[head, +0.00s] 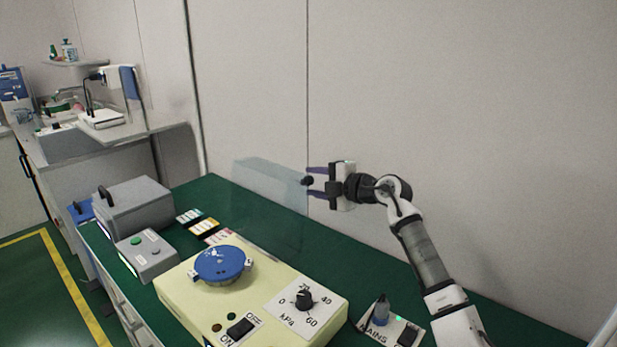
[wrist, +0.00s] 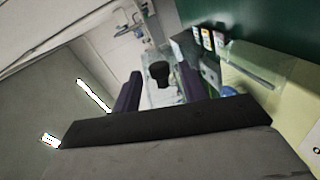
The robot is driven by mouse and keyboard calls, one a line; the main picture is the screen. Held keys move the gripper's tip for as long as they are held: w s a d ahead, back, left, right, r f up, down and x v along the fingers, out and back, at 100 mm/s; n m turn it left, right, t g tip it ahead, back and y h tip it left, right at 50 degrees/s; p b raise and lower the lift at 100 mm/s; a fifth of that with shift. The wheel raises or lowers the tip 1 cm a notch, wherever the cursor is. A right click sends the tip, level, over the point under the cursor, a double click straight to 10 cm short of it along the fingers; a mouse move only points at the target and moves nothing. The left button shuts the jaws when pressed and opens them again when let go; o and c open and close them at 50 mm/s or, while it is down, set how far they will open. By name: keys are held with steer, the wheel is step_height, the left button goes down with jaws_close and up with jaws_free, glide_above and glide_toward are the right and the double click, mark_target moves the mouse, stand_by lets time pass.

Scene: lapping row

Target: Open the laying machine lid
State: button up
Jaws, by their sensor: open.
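The laying machine appears to be the cream box (head: 180,290) with a blue round plate on its top. A clear, see-through lid (head: 262,200) stands raised above its back edge, in front of the wall. A black knob (head: 307,181) sits at the lid's upper right edge. My gripper (head: 311,182) is open, its two purple fingers above and below the knob near their tips. In the wrist view the knob (wrist: 159,73) shows between the two spread fingers of my gripper (wrist: 160,80). I cannot tell whether a finger touches it.
A blue round plate (head: 222,264) and a kPa dial (head: 304,299) are on the cream box. A grey box with a green button (head: 146,255) and a larger grey case (head: 148,207) stand left. A mains switch box (head: 388,325) is at the right. The back right green bench is clear.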

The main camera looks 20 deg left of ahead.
steer(key=shift+x, duration=1.35)
steer(key=shift+c, duration=0.4)
jaws_close()
